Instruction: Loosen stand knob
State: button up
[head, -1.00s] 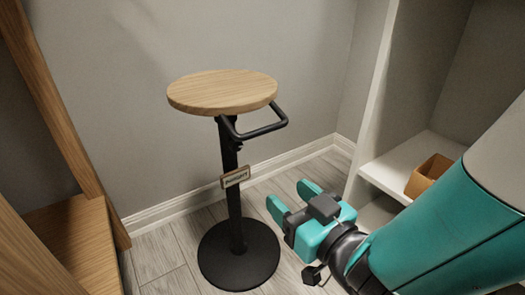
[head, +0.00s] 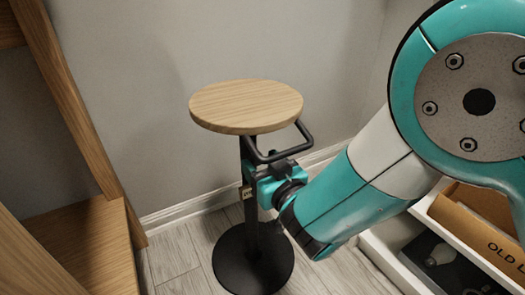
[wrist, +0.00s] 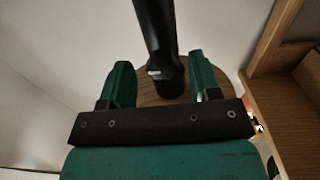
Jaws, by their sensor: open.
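The stand has a round wooden top (head: 246,100), a black post (head: 247,150) and a round black base (head: 228,268). A black bar handle (head: 303,135) sticks out to the right under the top. My gripper (head: 262,188) is beside the post, below the handle. In the wrist view my gripper (wrist: 159,68) is open and empty, its green fingers apart on either side of the post (wrist: 158,35) as pictured. The wooden top (wrist: 148,99) shows beyond the fingers. I cannot make out the knob; my gripper and the post may hide it.
A wooden bench (head: 85,245) stands at the left. At the right are a white shelf (head: 385,262), a cardboard box (head: 475,240) and a dark item with a bulb picture (head: 440,255). A wall is close behind the stand. Floor (head: 172,250) is free left of the base.

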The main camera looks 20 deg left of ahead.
jog(key=shift+a, duration=0.15)
jog(key=c, duration=0.9)
jog(key=shift+n, duration=0.8)
jog(key=o, duration=0.9)
